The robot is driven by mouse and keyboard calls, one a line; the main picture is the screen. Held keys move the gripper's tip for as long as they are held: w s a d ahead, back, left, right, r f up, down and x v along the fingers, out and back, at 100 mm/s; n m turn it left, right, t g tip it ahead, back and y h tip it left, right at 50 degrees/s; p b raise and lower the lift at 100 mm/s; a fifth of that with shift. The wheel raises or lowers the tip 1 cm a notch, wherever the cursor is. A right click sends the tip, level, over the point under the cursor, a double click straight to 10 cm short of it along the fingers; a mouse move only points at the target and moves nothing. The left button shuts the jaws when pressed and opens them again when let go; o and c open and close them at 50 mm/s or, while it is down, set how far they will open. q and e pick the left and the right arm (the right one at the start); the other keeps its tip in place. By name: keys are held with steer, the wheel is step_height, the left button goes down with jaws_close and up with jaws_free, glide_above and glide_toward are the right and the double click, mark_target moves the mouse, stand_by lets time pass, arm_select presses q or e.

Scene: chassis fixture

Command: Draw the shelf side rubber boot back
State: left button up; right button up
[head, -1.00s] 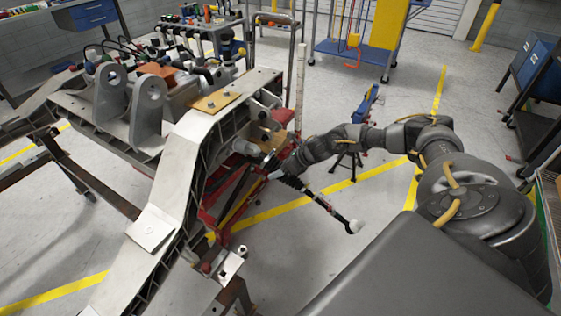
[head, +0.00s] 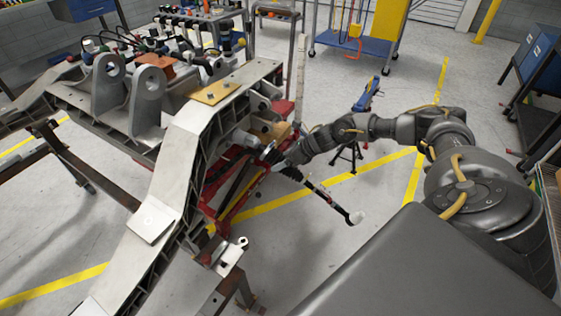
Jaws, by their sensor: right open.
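A thin rod (head: 322,193) slants down to the right from the metal chassis frame (head: 180,150). It has a dark sleeve (head: 291,173) near its upper end and a dark part with a pale ball (head: 357,217) at its lower end. Either dark part may be a rubber boot; I cannot tell which is the shelf side one. My right gripper (head: 268,156) is open at the rod's upper end, beside the frame. Its fingertips are small and partly lost against dark parts, so contact is unclear. My left gripper is not in view.
Red stand parts (head: 226,205) lie below the frame, close to my right gripper. A bracket (head: 231,256) juts out at the frame's near end. A blue-topped tripod stand (head: 365,95) is behind my right arm. Open floor lies below the rod.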

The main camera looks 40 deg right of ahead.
steer(key=v, duration=0.5)
steer(key=shift+s+d+r, duration=0.15)
steer(key=shift+s+d, duration=0.05)
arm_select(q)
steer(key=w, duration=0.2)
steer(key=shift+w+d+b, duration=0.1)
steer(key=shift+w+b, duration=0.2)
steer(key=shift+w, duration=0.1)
arm_select(e)
steer(key=v, duration=0.3)
steer(key=shift+s+r, duration=0.1)
steer(key=shift+r, duration=0.05)
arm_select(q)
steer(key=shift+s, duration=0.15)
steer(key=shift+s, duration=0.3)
